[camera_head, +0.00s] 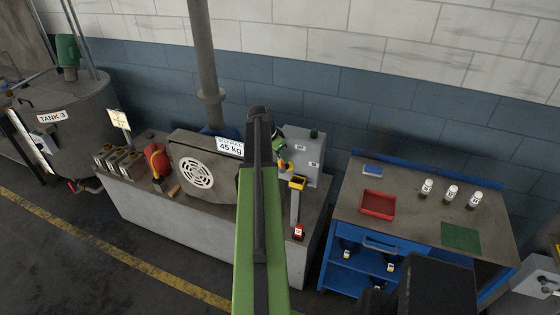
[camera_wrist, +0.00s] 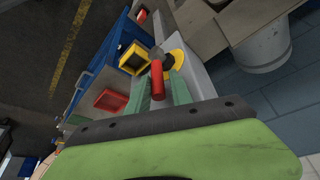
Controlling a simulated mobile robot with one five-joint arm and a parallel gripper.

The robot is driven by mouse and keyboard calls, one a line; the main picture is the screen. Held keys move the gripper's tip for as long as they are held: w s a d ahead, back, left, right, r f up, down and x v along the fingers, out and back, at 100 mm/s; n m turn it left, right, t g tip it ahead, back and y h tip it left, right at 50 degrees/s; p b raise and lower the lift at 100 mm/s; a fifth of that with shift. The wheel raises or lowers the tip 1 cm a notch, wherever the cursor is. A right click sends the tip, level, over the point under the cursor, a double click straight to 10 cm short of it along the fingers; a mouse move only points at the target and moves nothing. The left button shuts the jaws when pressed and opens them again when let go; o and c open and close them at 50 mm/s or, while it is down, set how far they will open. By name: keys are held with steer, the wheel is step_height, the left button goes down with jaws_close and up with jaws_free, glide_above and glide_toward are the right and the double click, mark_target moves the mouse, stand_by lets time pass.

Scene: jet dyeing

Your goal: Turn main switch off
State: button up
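The main switch has a red handle (camera_wrist: 157,80) on a yellow disc (camera_wrist: 178,61) in the wrist view. It sits on the grey control box (camera_head: 309,160), where a little of its red and yellow (camera_head: 283,165) shows beside my arm in the head view. My gripper (camera_wrist: 162,88) has two green fingers, at the left and right of the handle's near end. The fingers stand apart, with a visible gap at the right. Whether either finger touches the handle cannot be told. In the head view my green arm hides part of the box.
A yellow-topped post (camera_head: 297,183) stands just in front of the box. A machine with a round grille (camera_head: 197,173) is left of my arm. A blue workbench (camera_head: 400,210) with a red tray (camera_head: 378,202) and several bottles is at the right. Floor at the left is clear.

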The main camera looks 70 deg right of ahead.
steer(key=shift+a, duration=0.15)
steer(key=p+v, duration=1.1)
steer(key=v, duration=0.1)
